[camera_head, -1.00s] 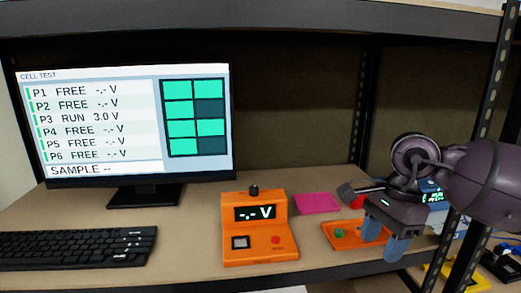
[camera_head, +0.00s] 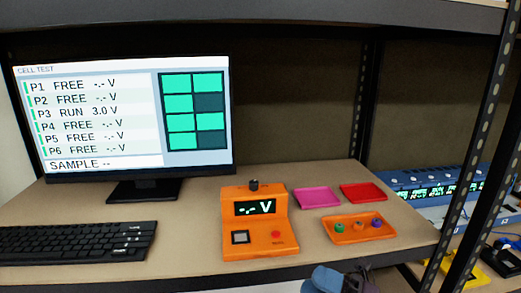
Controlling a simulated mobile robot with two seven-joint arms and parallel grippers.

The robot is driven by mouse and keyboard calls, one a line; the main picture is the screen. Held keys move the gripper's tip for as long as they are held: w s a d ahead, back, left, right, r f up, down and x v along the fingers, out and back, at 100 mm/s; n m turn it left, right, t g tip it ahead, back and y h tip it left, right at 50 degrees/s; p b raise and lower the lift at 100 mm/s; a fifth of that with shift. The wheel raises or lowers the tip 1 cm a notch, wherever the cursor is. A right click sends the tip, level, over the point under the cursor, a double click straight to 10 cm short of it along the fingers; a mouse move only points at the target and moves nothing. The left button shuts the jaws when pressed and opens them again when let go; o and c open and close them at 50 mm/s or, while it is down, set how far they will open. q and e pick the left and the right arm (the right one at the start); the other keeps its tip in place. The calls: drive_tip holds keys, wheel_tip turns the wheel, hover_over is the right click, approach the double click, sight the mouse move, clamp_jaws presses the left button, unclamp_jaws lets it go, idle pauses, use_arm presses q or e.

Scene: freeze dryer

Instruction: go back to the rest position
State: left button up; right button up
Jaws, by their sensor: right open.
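My right gripper (camera_head: 326,280) shows only in part at the bottom edge of the head view, below the front edge of the shelf. Its blue fingers are in view, apart from the things on the shelf, and it is open. I see nothing held in it. The rest of it is cut off by the picture's edge. My left gripper is not in view.
On the shelf stand a monitor (camera_head: 90,115), a keyboard (camera_head: 75,242) and an orange voltage tester (camera_head: 253,225). An orange tray (camera_head: 350,236) holds small coloured pieces, with a magenta tray (camera_head: 317,197) and a red tray (camera_head: 363,193) behind. A dark post (camera_head: 476,150) stands right.

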drive_tip(key=d+f+m+t+h, duration=0.6)
drive_tip(key=f+m+t+h, duration=0.25)
drive_tip(key=m, duration=0.65)
drive_tip(key=s+d+f+m+g+h, duration=0.2)
drive_tip(key=s+d+f+m+h, duration=0.3)
drive_tip(key=s+f+m, duration=0.3)
drive_tip(key=s+d+f+m+g+h, duration=0.3)
drive_tip(key=s+d+f+m+h, duration=0.3)
drive_tip(key=f+m, duration=0.4)
wheel_tip(320, 180, down, 3)
drive_tip(key=shift+s+h, duration=0.55)
drive_tip(key=shift+s, duration=0.35)
drive_tip(key=shift+d, duration=0.1)
